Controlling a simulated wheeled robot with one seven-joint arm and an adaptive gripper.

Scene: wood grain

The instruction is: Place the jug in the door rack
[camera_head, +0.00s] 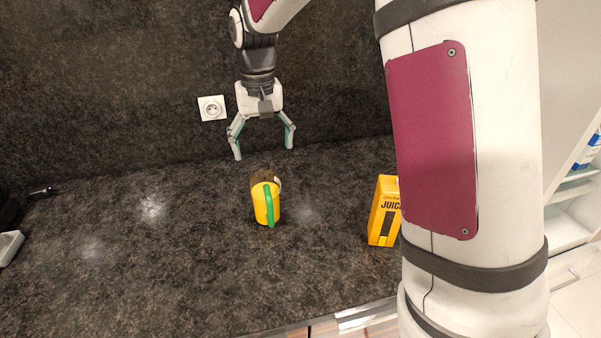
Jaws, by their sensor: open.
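A yellow jug with a green handle and a dark top (262,201) stands on the dark stone counter, near the middle of the view. Its handle faces my camera. My gripper (263,153) hangs above and behind the jug, pointing down, with its fingers spread wide and nothing between them. The fingertips are apart from the jug. At the right edge, part of an open white fridge shows, with door shelves (575,188) and a blue and white item on one of them. Which of these is the door rack I cannot tell.
A yellow juice carton (383,211) stands to the right of the jug, partly hidden by my arm. A wall socket (212,108) is on the back wall. A pale tray-like object (9,247) lies at the left edge. The counter left of the jug is mostly clear.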

